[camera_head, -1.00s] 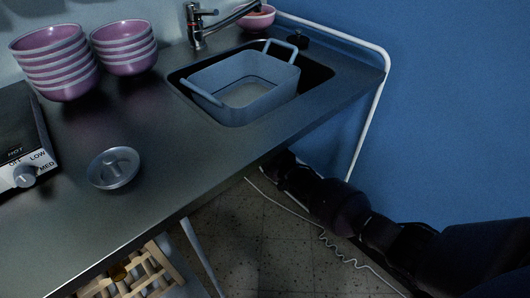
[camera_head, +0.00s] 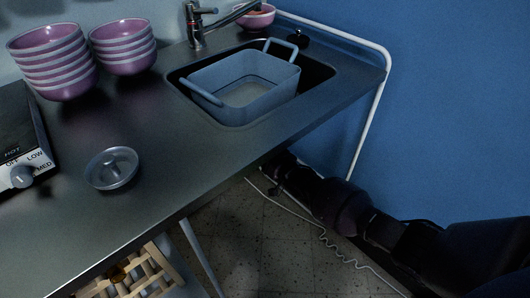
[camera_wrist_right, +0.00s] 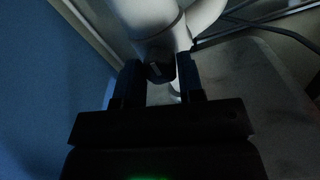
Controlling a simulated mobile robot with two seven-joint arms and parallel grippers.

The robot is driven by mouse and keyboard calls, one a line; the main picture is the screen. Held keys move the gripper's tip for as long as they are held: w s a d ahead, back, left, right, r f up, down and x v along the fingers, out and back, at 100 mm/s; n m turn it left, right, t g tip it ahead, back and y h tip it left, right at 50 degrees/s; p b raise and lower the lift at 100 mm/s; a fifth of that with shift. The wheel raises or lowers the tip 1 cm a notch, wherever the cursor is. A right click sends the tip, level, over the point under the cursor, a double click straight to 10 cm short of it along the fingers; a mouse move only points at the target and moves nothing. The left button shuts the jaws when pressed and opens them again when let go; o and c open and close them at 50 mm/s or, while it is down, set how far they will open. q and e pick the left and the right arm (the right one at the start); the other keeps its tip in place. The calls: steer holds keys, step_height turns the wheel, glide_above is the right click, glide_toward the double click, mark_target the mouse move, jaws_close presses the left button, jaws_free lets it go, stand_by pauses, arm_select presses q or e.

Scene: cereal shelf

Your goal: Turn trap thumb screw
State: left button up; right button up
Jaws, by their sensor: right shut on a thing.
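In the right wrist view, a white trap pipe (camera_wrist_right: 150,18) fills the top middle, with a curved section beside it on the right. A small dark thumb screw (camera_wrist_right: 160,71) with a pale mark sits on its lower end. My right gripper (camera_wrist_right: 160,78) has a finger on each side of the screw and is shut on it. The fingers partly hide the screw, and the picture is dark. In the head view my right arm reaches in from the lower right to below the counter, where the counter edge hides the gripper. My left gripper is not in view.
A metal counter (camera_head: 95,225) holds a sink with a blue-grey tub (camera_head: 245,85), a lid (camera_head: 112,168) and stacked pink bowls (camera_head: 52,60). A white rail (camera_head: 370,110) runs down beside the blue wall. A white cable (camera_head: 285,209) lies on the floor.

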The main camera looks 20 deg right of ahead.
steer(key=o, duration=0.9)
arm_select(q)
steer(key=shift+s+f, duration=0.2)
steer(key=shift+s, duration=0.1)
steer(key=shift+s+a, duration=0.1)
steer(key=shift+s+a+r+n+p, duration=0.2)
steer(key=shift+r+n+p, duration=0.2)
steer(key=shift+p, duration=0.85)
arm_select(e)
steer(key=shift+v, duration=5.4)
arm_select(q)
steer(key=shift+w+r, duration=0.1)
arm_select(e)
steer(key=shift+s, duration=0.1)
